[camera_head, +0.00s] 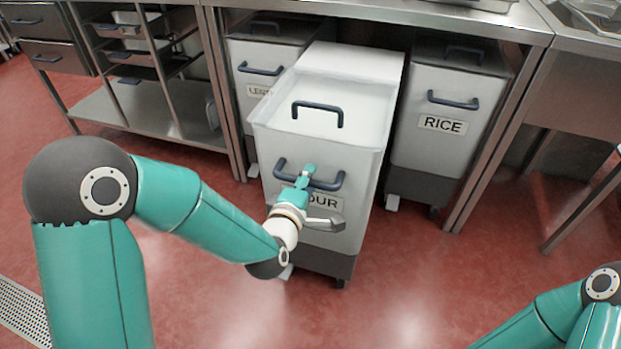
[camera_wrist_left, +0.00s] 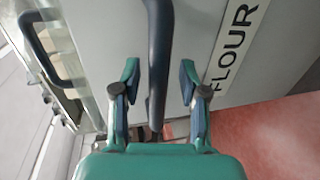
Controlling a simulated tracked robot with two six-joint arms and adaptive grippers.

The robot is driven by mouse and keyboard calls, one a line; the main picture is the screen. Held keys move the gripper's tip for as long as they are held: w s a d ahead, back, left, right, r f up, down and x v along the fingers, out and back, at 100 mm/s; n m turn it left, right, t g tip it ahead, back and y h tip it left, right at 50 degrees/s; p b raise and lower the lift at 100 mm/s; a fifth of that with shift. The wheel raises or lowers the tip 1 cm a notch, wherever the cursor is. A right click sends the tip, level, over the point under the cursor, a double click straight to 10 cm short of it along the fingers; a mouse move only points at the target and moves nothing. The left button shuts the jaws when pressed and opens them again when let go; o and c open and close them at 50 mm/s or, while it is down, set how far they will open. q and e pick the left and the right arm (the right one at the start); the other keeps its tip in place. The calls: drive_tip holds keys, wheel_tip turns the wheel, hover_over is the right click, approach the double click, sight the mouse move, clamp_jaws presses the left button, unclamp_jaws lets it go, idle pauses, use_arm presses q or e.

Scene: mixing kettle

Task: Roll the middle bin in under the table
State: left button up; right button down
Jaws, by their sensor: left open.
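The middle bin (camera_head: 345,165), white with a grey base and a partly covered FLOUR label, juts out in front of the table (camera_head: 480,22), its rear part under the tabletop. A dark blue bar handle (camera_head: 329,183) is on its front; another handle (camera_head: 317,109) is on its lid. My left gripper (camera_head: 306,178) is at the front handle. In the left wrist view my left gripper's fingers (camera_wrist_left: 160,78) are open on either side of the handle bar (camera_wrist_left: 158,45), with gaps visible. The FLOUR label also shows there (camera_wrist_left: 238,38). My right gripper is out of view.
The RICE bin (camera_head: 446,118) stands under the table at right, and the LENTILS-like labelled bin (camera_head: 262,75) at left, close beside the middle bin. Table legs (camera_head: 229,110) flank the bay. Red floor (camera_head: 400,290) in front is clear. A shelf unit (camera_head: 150,110) stands left.

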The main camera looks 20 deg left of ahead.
use_arm(q)
drive_tip(key=shift+d, duration=0.1)
clamp_jaws()
